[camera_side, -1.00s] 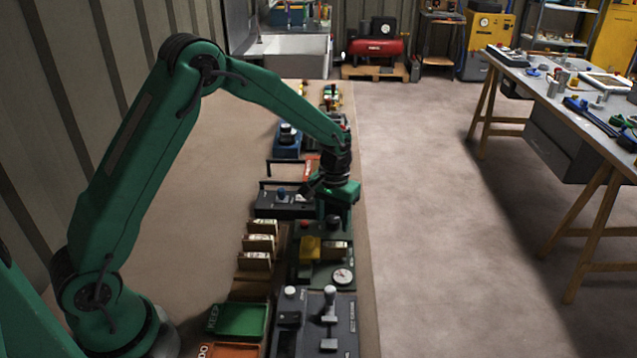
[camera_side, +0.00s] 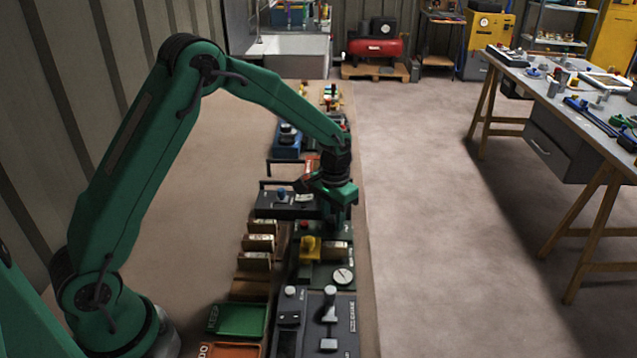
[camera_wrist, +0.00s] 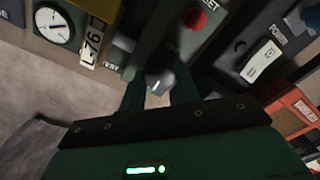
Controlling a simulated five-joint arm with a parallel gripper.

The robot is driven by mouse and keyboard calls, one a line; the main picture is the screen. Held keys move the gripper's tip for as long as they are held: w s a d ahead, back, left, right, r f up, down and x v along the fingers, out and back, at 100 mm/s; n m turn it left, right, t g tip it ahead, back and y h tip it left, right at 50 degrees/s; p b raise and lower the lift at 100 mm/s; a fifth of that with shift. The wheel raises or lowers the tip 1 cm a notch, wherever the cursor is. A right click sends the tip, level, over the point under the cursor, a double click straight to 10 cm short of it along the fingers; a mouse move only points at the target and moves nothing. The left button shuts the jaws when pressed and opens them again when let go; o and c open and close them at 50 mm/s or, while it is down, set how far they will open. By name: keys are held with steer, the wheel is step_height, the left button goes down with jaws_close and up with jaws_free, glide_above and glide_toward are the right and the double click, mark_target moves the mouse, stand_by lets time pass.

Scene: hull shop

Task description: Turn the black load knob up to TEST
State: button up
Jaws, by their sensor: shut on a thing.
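The green tester panel (camera_side: 309,272) stands on the bench below my gripper, with a round white gauge (camera_side: 343,276) at its near end. The gauge also shows at the upper left in the wrist view (camera_wrist: 54,25). My gripper (camera_side: 336,222) points down over the far part of the panel. In the wrist view its two fingers (camera_wrist: 159,88) are closed around the load knob (camera_wrist: 158,80), of which only a small grey, blurred top shows. The knob is hidden behind the gripper in the side view. The knob's pointer direction cannot be read.
A red button (camera_wrist: 197,19) lies close to the fingers in the wrist view. A yellow part (camera_side: 308,246) sits on the panel. A dark box with a handle (camera_side: 285,204) stands just beyond, left of my gripper.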

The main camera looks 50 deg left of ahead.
mark_target(333, 219)
steer(key=o, duration=1)
steer(key=shift+r, duration=0.1)
steer(key=shift+r, duration=3.85)
